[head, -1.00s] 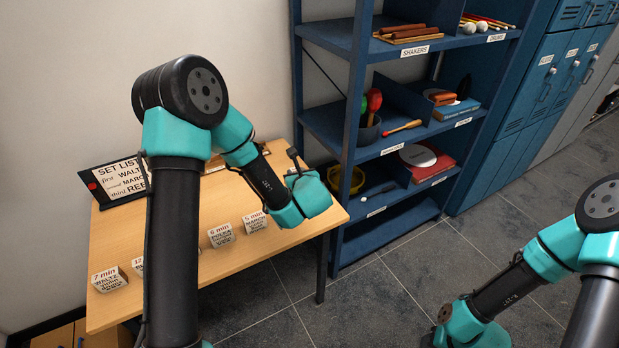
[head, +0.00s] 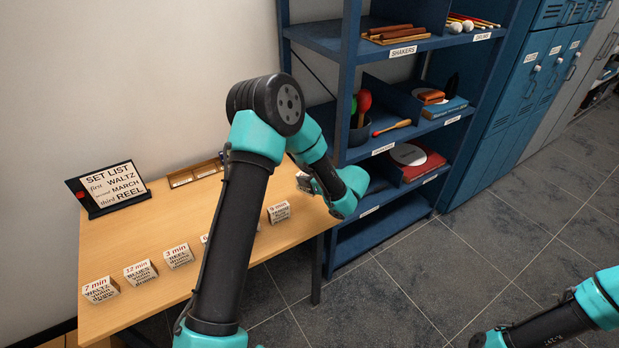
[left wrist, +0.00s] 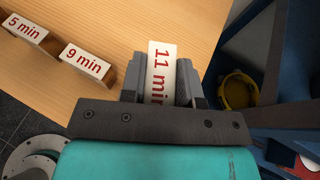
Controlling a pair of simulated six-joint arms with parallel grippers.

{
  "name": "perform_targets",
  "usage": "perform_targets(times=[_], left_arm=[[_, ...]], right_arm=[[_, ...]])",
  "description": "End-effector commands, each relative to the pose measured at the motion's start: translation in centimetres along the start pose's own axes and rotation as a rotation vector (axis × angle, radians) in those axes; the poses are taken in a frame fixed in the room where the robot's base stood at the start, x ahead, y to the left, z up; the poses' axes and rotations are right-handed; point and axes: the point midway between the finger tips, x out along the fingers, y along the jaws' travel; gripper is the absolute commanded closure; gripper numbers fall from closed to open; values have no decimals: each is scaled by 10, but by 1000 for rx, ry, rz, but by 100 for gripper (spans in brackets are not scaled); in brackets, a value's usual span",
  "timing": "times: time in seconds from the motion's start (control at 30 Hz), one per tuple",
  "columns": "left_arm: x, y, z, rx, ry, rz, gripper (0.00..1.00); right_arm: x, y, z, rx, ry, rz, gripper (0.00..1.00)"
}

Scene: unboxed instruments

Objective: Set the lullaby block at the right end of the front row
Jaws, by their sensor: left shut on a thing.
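My left gripper (head: 309,184) is shut on a white-topped block near the table's right end, just right of the front row. In the left wrist view the block (left wrist: 159,72) reads "11 min" in red between the fingers. Its title side is hidden, so I cannot read whether it says lullaby. I cannot tell whether it touches the table. The front row's rightmost standing block is the 9 min block (head: 279,212); it also shows in the left wrist view (left wrist: 86,62) beside the 5 min block (left wrist: 24,28). My right gripper is out of view.
The row runs left through the 3 min reel (head: 179,256), 12 min blues (head: 141,273) and 7 min waltz (head: 100,290) blocks. A set list sign (head: 112,190) and wooden rack (head: 192,175) stand behind. A blue shelf (head: 350,110) rises close right of the table.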

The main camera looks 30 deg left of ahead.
Motion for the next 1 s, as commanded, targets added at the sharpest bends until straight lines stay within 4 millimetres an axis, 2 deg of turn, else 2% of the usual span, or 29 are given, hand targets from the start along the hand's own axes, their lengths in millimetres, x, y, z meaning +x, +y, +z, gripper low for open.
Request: perform_targets(times=[0.37, 1.0], left_arm=[[3, 0, -8, 1, 0, -2, 95], [24, 0, -57, 1, 0, -3, 95]], right_arm=[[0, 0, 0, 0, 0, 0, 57], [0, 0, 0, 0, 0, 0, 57]])
